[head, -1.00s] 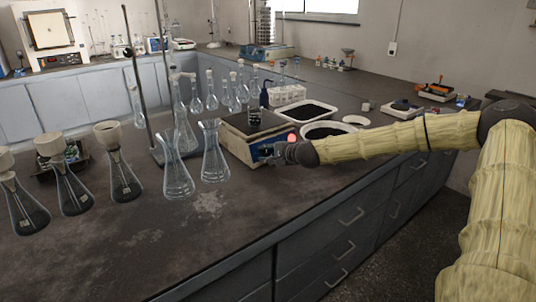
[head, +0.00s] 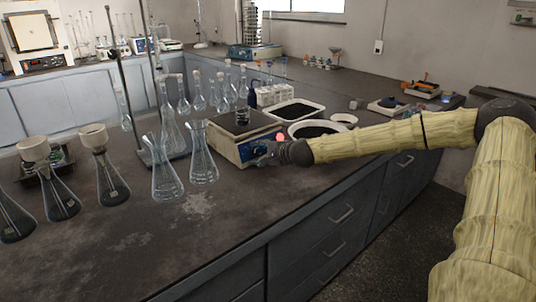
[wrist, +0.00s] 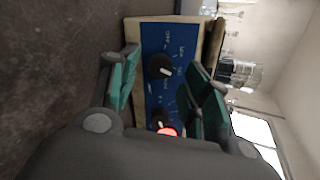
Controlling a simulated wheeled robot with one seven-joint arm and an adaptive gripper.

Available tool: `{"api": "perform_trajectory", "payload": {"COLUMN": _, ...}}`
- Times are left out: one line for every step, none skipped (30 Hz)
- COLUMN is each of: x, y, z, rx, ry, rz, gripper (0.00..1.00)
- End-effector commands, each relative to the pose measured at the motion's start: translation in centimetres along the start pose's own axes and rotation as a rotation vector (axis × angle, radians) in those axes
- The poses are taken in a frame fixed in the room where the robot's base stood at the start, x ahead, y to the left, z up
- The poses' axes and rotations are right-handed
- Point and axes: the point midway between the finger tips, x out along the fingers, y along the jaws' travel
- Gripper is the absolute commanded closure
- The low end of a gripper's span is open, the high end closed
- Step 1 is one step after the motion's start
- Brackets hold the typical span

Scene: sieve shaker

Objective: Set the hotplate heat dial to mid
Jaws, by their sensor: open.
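The hotplate (head: 238,140) is a pale box with a dark top and a blue front panel, on the bench in the head view. Its blue panel (wrist: 160,95) fills the middle of the wrist view and carries two black dials. The upper dial (wrist: 158,66) has white lettering around it, with OFF at the top; its white mark points to the lower right. The lower dial (wrist: 155,118) is partly hidden by my wrist. My gripper (wrist: 162,62) is open, its teal-padded fingers on either side of the upper dial in the picture. I cannot tell if they touch it.
A glass beaker (head: 242,117) stands on the hotplate. Glass flasks (head: 204,160) stand close to its left, and a black-filled tray (head: 294,109) and bowl (head: 318,130) lie behind my gripper. A red ball (head: 280,137) shows at my wrist.

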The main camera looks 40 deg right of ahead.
Motion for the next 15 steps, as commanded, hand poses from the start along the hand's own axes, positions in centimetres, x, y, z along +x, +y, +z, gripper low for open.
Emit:
{"api": "perform_trajectory", "payload": {"x": -0.3, "y": -0.1, "z": 0.0, "rx": 0.000, "ry": 0.000, "rz": -0.002, "gripper": 0.52}}
{"api": "perform_trajectory", "payload": {"x": -0.5, "y": -0.1, "z": 0.0, "rx": 0.000, "ry": 0.000, "rz": -0.002, "gripper": 0.52}}
{"api": "perform_trajectory", "payload": {"x": -0.7, "y": -0.1, "z": 0.0, "rx": 0.000, "ry": 0.000, "rz": -0.002, "gripper": 0.52}}
{"api": "perform_trajectory", "payload": {"x": -0.9, "y": -0.2, "z": 0.0, "rx": -0.001, "ry": 0.000, "rz": -0.002, "gripper": 0.52}}
{"api": "perform_trajectory", "payload": {"x": -1.1, "y": -0.1, "z": -0.1, "rx": 0.000, "ry": 0.001, "rz": -0.002, "gripper": 0.52}}
{"api": "perform_trajectory", "payload": {"x": -1.3, "y": -0.1, "z": -0.1, "rx": 0.000, "ry": 0.001, "rz": -0.001, "gripper": 0.52}}
{"api": "perform_trajectory", "payload": {"x": -1.5, "y": -0.1, "z": 0.0, "rx": 0.000, "ry": 0.000, "rz": -0.001, "gripper": 0.52}}
{"api": "perform_trajectory", "payload": {"x": -1.6, "y": -0.1, "z": 0.0, "rx": 0.000, "ry": 0.000, "rz": -0.002, "gripper": 0.52}}
{"api": "perform_trajectory", "payload": {"x": -1.8, "y": -0.1, "z": 0.0, "rx": 0.000, "ry": 0.000, "rz": -0.001, "gripper": 0.52}}
{"api": "perform_trajectory", "payload": {"x": -2.0, "y": -0.1, "z": 0.0, "rx": 0.000, "ry": 0.000, "rz": -0.001, "gripper": 0.52}}
{"api": "perform_trajectory", "payload": {"x": -2.2, "y": -0.1, "z": 0.0, "rx": -0.001, "ry": 0.000, "rz": -0.002, "gripper": 0.52}}
{"api": "perform_trajectory", "payload": {"x": -2.4, "y": -0.1, "z": 0.0, "rx": 0.000, "ry": 0.000, "rz": -0.002, "gripper": 0.52}}
{"api": "perform_trajectory", "payload": {"x": -2.5, "y": 0.0, "z": -0.1, "rx": 0.000, "ry": 0.000, "rz": -0.001, "gripper": 0.52}}
{"api": "perform_trajectory", "payload": {"x": -2.7, "y": -0.1, "z": -0.1, "rx": 0.001, "ry": 0.000, "rz": -0.001, "gripper": 0.52}}
{"api": "perform_trajectory", "payload": {"x": -2.9, "y": -0.1, "z": -0.1, "rx": 0.001, "ry": 0.000, "rz": -0.002, "gripper": 0.52}}
